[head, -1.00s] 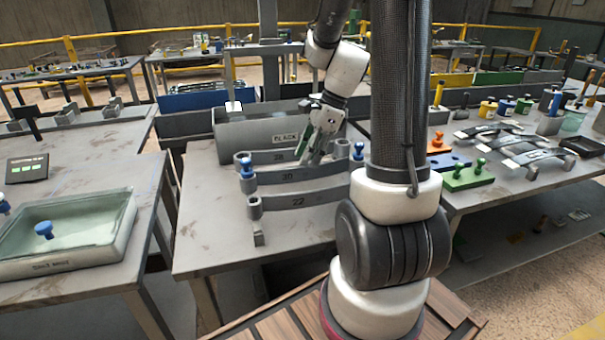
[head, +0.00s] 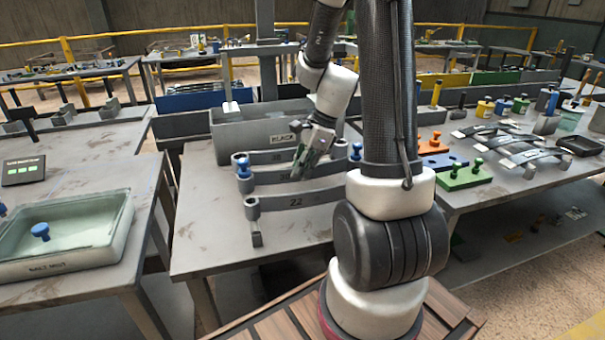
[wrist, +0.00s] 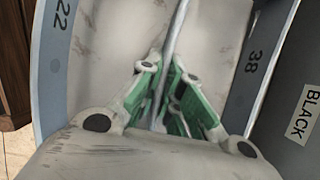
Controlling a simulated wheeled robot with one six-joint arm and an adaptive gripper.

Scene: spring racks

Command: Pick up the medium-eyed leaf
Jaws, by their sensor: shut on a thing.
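Three curved grey leaves lie side by side on the near bench. The front leaf (head: 325,196) is marked 22, and the back leaf (head: 264,158) is marked 38. The middle leaf (head: 268,177) lies between them, its number covered by my gripper (head: 300,166). In the wrist view my gripper (wrist: 166,90), with green finger pads, is shut on the middle leaf (wrist: 179,35), seen edge-on as a thin bar. The 22 leaf (wrist: 52,65) is to its left and the 38 leaf (wrist: 248,70) to its right. I cannot tell whether the middle leaf is raised.
A grey bin (head: 235,128) labelled BLACK stands behind the leaves. Blue pins (head: 243,166) (head: 356,151) stand by the leaf ends. Green and blue blocks and more leaves fill the right bench.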

